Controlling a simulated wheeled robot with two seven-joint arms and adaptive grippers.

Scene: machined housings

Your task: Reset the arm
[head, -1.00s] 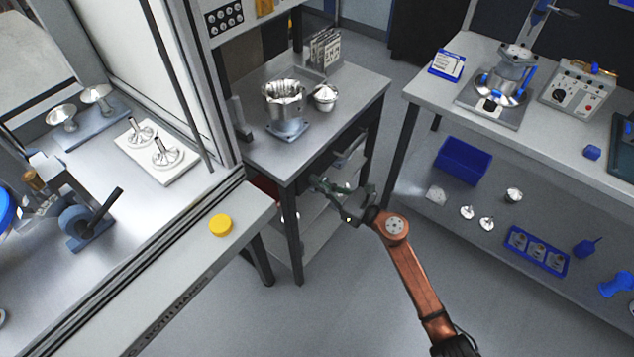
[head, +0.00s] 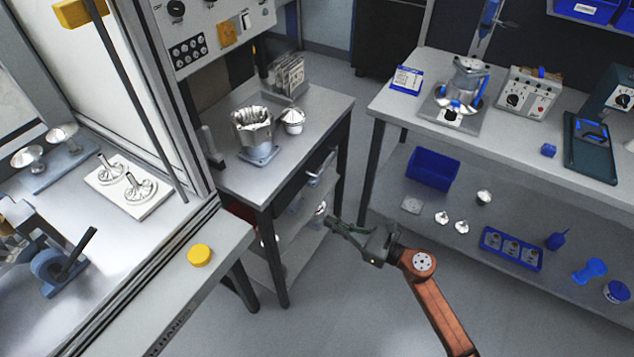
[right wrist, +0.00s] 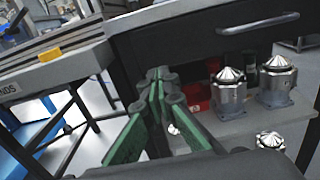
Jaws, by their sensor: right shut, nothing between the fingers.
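My right arm (head: 437,305) reaches in from the bottom of the head view. Its gripper (head: 331,221) is shut and empty, held in the air in front of the small metal table, below its top. In the right wrist view the gripper's green-padded fingers (right wrist: 158,76) meet at their tips with nothing between them. The table's dark drawer front (right wrist: 190,50) and its bar handle lie beyond the fingers. My left gripper does not show in either view.
The small table (head: 215,175) bears a metal housing (head: 252,135) and a cone-topped part (head: 293,120). A workbench (head: 400,108) stands at the right, with a blue bin (head: 433,168) on its lower shelf. A yellow cap (head: 200,255) sits on the left ledge. Open floor (head: 330,310) lies between.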

